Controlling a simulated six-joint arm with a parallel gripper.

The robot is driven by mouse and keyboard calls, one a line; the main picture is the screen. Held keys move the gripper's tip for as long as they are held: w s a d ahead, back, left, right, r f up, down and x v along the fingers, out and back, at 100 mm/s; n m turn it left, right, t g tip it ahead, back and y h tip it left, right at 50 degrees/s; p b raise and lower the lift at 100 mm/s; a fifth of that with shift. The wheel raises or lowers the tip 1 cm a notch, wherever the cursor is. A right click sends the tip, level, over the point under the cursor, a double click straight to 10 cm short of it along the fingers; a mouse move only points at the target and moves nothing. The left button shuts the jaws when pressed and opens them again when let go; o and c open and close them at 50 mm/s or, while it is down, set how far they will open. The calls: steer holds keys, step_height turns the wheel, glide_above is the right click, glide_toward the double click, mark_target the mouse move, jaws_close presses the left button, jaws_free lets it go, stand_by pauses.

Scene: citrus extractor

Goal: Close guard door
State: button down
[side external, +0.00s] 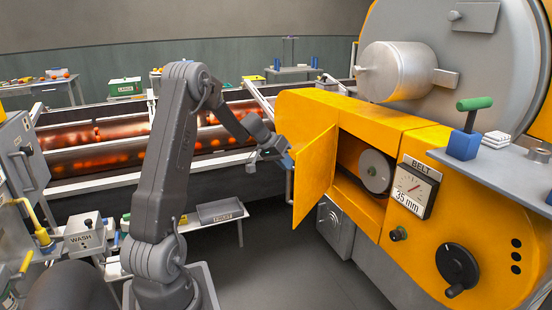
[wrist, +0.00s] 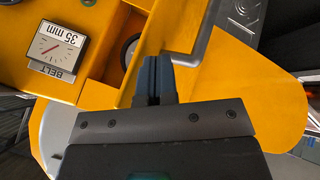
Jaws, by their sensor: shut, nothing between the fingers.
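The yellow guard door (side external: 315,180) stands open in the side external view, swung out from the front of the orange-yellow machine housing. A thin grey handle (side external: 290,186) is at its outer left edge. The opening behind the door shows a round grey pulley (side external: 375,172). My gripper (side external: 286,160) is at the outer left edge of the door, close to the handle. Its fingers also show in the wrist view (wrist: 156,68), shut and empty, in front of yellow panels. I cannot tell whether they touch the door.
The belt gauge marked 35 mm (side external: 414,188) and a black crank knob (side external: 457,266) are on the housing to the right. A grey shelf with a green-topped lever (side external: 474,104) juts out above them. Rollers (side external: 100,155) lie behind my arm. The floor before the door is clear.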

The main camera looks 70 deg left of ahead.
steer(key=shift+w+d, duration=0.25)
steer(key=shift+d, duration=0.15)
steer(key=w+d+n+y, duration=0.1)
steer(key=w+d, duration=0.7)
steer(key=w, duration=0.3)
steer(key=w+d+n, duration=0.1)
steer(key=w+d, duration=0.6)
steer(key=w, duration=0.4)
steer(key=shift+w+d+n+y, duration=0.3)
steer(key=shift+d+n+y, duration=0.05)
steer(key=shift+n+y, duration=0.05)
